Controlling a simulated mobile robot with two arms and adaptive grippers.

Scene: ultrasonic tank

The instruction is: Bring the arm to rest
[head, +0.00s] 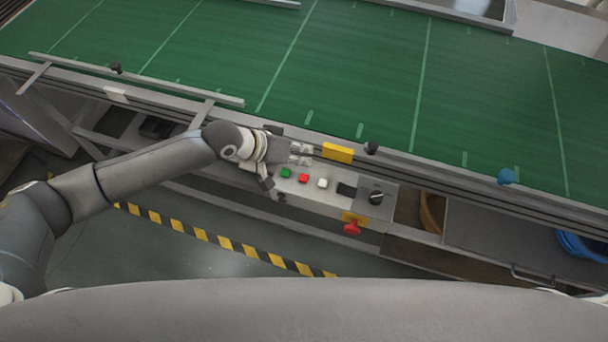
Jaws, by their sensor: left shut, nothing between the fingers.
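My left arm (150,168) comes in from the left and reaches to the control box on the conveyor's near side. My left gripper (298,154) is shut and empty, over the left end of the control box (335,205). It is close to the green button (286,172) and the red button (303,178); I cannot tell if it touches the box. My right gripper is out of view.
A green conveyor belt (360,75) lies beyond. A metal rail (140,80) runs at left. Striped floor tape (225,242) crosses open floor.

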